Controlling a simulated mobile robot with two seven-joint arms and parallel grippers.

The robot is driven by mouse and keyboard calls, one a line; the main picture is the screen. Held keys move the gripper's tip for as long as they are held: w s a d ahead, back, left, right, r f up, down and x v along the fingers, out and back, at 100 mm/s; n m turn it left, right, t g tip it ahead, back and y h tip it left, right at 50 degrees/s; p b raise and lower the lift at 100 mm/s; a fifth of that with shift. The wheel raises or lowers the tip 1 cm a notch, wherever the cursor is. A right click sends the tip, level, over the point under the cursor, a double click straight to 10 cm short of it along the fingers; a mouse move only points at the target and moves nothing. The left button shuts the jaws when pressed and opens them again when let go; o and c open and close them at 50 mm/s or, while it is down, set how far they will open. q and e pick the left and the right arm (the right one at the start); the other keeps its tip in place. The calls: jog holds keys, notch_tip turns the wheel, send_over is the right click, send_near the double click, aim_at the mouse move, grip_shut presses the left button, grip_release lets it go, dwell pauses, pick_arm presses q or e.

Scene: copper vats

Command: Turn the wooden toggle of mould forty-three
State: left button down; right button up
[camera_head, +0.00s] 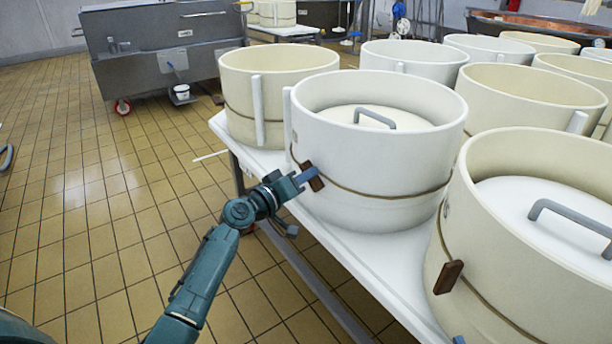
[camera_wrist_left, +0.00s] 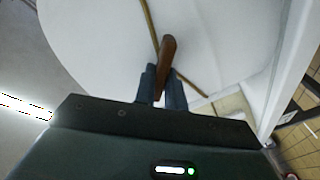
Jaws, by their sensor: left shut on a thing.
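A white round mould (camera_head: 375,165) stands near the table's left edge, with a lid and a grey handle inside. A cord runs around its lower wall. Its dark wooden toggle (camera_head: 314,176) sits at the cord on the left side. My left gripper (camera_head: 303,179) reaches in from the left and is shut on this toggle. In the left wrist view the toggle (camera_wrist_left: 167,52) stands slightly tilted between the two fingers (camera_wrist_left: 161,84). No mould number is readable. A small blue tip (camera_head: 458,340), apparently of my right gripper, shows at the bottom edge; its jaws are hidden.
A cream mould (camera_head: 490,235) with its own wooden toggle (camera_head: 448,277) and lid stands close at the right. Another cream mould (camera_head: 275,85) stands behind, and several more fill the white table (camera_head: 345,258). Tiled floor (camera_head: 100,200) is free at the left.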

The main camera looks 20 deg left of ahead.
pick_arm(q)
jog(key=n+p, duration=0.1)
jog(key=n, duration=0.5)
jog(key=shift+a+f, duration=0.1)
jog(key=shift+f, duration=0.05)
jog(key=shift+f+n+p, duration=0.15)
jog(key=shift+n+p, duration=0.3)
jog(key=shift+n, duration=0.95)
pick_arm(e)
jog(key=shift+d+f+m+g+h, duration=0.1)
jog(key=shift+d+m+g+h, duration=0.4)
jog(key=shift+h, duration=0.3)
jog(key=shift+w, duration=0.1)
pick_arm(q)
jog(key=c, duration=1.5)
grip_release()
jog(key=shift+o, duration=0.2)
pick_arm(e)
jog(key=shift+w, duration=0.1)
